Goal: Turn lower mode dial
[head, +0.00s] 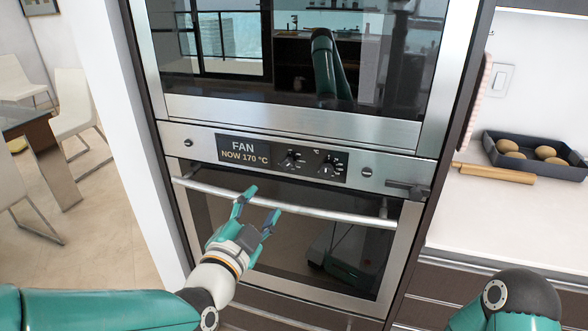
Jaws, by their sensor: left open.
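The lower oven's control panel (195,146) carries a display (242,151) reading "FAN NOW 170 °C". Right of it are two small black dials with marks around them. The left dial (290,160) seems to be the mode dial. The right dial (328,168) seems to have a small °C mark near it. Their exact pointer angles are too small to read. My left gripper (264,201) is open and empty, its fingers pointing up in front of the oven door, below the panel and apart from the dials in the picture. My right gripper is out of view.
The lower oven's long handle (330,213) runs across its door below the panel, close to my left fingers. The upper oven (290,60) is above. At right, a counter holds a dark tray (535,148) of buns and a rolling pin (493,173).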

